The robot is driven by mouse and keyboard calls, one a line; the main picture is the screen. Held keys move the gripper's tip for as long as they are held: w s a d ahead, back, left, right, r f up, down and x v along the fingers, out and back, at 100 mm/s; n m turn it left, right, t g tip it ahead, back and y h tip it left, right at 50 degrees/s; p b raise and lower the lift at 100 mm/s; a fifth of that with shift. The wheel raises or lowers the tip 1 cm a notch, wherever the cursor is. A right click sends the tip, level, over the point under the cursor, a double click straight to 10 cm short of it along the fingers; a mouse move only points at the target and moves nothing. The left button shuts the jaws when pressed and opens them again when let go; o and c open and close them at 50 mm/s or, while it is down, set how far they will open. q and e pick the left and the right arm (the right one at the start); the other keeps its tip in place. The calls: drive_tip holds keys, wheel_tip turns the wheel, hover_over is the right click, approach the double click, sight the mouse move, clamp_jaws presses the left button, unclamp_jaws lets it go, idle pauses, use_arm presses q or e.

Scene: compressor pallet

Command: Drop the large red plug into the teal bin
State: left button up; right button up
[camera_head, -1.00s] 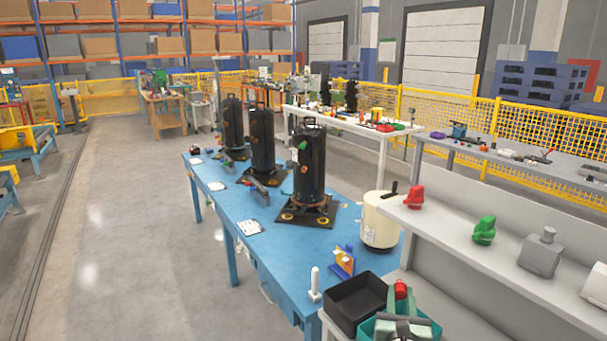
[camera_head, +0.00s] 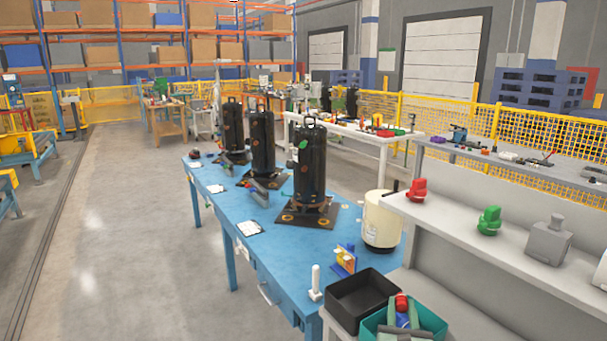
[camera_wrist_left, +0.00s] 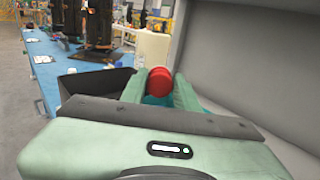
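The large red plug (camera_head: 402,301) is at the teal bin (camera_head: 439,320), at the bottom of the head view. In the left wrist view the red plug (camera_wrist_left: 159,82) sits between the two pale green fingers of my left gripper (camera_wrist_left: 158,90), which touch it on both sides. The left gripper (camera_head: 402,312) also shows in the head view, over the bin's opening. A little of the teal bin (camera_wrist_left: 156,101) shows between the fingers. The plug's lower end and the bin's floor are hidden. My right gripper is in neither view.
A black bin (camera_head: 345,309) stands directly left of the teal one. A grey shelf (camera_head: 455,228) with a red part (camera_head: 416,190) and a green part (camera_head: 489,221) rises to the right. The blue table (camera_head: 285,255) holds black compressors and a cream canister (camera_head: 381,222).

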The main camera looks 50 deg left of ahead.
use_arm(q)
drive_tip(key=o, duration=0.3)
drive_tip(key=b+v, duration=0.1)
drive_tip(key=v, duration=0.6)
drive_tip(key=shift+s+d, duration=0.25)
drive_tip(key=shift+d, duration=0.05)
